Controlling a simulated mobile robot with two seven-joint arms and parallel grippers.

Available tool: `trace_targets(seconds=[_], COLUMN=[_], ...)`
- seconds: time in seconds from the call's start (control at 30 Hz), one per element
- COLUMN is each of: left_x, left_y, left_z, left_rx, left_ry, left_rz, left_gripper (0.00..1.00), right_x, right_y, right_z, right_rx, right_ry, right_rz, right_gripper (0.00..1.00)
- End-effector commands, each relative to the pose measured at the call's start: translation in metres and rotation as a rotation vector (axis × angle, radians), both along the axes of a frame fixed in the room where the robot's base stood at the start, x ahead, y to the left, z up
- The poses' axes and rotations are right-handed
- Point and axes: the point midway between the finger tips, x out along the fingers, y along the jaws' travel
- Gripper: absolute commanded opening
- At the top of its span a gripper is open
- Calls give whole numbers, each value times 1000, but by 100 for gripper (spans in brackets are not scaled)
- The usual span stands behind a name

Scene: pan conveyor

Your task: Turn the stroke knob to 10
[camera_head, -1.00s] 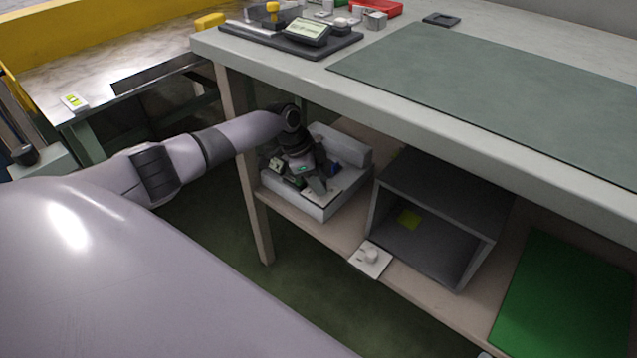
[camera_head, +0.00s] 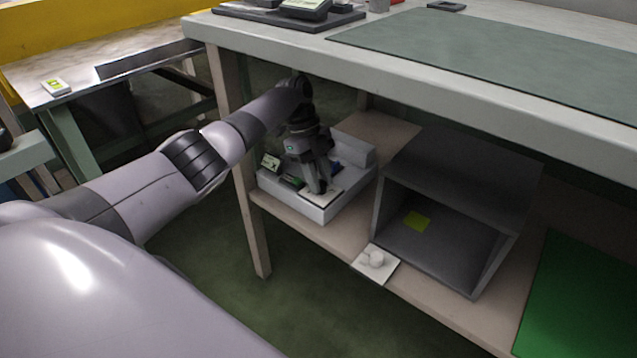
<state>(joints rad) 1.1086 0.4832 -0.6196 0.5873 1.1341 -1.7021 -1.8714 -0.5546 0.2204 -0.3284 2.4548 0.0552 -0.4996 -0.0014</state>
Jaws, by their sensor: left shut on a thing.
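A white box-shaped unit (camera_head: 312,212) stands on the lower shelf under the bench, with a pale plate on its front part. My left gripper (camera_head: 322,189) points down over this plate, its fingertips low against it. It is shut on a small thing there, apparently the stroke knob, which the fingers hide. No scale or number can be read. A second white plate with a round white knob (camera_head: 376,259) lies at the shelf's front edge, apart from the gripper. My right gripper is not in view.
An open grey box (camera_head: 462,180) with a yellow patch inside stands right of the unit. A green mat (camera_head: 575,300) lies farther right on the shelf. A bench leg (camera_head: 250,215) stands close by the arm.

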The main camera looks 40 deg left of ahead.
Motion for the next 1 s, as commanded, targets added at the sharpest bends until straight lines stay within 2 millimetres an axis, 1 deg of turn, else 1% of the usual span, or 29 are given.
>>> trace_targets(seconds=[0.1,0.3,0.8,0.83,0.87,0.9,1.0], left_x=[0,0,0,0,0,0,0], left_y=[-2,-2,-1,-1,-1,-1,-1], left_z=[-1,-1,0,-1,-1,0,0], left_rx=[-2,-2,-1,-1,-1,-1,0], left_ry=[3,3,3,3,3,2,3], left_rz=[-53,-103,-118,-118,-118,-118,-117], left_gripper=[0,0,0,37,46,52,52], right_x=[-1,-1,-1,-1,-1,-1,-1], right_y=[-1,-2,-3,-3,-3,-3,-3], right_z=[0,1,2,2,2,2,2], right_rx=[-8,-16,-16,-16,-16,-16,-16], right_ry=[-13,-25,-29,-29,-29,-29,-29], right_rz=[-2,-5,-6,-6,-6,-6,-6], right_gripper=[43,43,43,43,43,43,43])
